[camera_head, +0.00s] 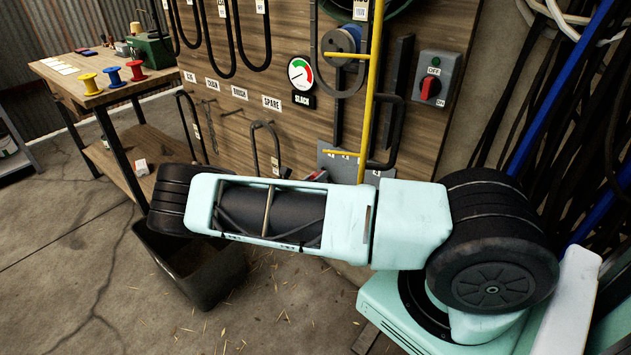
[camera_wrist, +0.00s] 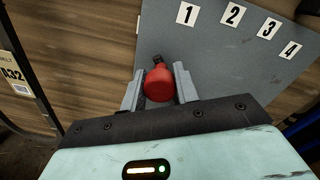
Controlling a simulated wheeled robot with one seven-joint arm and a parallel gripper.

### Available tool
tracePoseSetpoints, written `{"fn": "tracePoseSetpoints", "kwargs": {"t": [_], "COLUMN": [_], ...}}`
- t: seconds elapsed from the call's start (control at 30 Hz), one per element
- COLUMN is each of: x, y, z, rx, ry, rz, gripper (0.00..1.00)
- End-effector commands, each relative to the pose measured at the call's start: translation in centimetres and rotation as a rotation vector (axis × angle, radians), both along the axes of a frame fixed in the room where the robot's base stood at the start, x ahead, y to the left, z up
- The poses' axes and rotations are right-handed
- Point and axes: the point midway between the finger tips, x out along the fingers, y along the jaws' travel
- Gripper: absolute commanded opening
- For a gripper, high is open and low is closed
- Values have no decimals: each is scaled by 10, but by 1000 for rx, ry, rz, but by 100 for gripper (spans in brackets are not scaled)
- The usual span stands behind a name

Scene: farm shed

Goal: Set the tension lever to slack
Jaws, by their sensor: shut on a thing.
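The tension lever's red knob (camera_wrist: 159,86) shows in the wrist view, with a short black stem at its upper end, in front of a grey plate (camera_wrist: 220,60) numbered 1 to 4. The knob lies below and left of the number 1. My gripper (camera_wrist: 158,70) has one finger on each side of the knob and is shut on it. A round gauge (camera_head: 300,73) with a green and red arc hangs above a SLACK sign (camera_head: 303,100).
Black belts (camera_head: 268,40) hang on the wooden board. A yellow upright bar (camera_head: 371,90) stands before the board, near a grey switch box (camera_head: 437,78) with a red knob. A dark bin (camera_head: 205,285) sits on the floor below my arm. A workbench (camera_head: 75,85) with coloured spools stands left.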

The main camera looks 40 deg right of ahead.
Motion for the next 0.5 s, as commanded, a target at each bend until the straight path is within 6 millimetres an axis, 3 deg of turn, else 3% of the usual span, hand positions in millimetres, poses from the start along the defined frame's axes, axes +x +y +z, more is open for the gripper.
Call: {"fn": "tracePoseSetpoints", "kwargs": {"t": [0.47,0.5], "x": [4,4], "y": [1,1], "z": [-3,-3], "rx": [0,1], "ry": [23,23], "rz": [5,6], "gripper": [0,33]}}
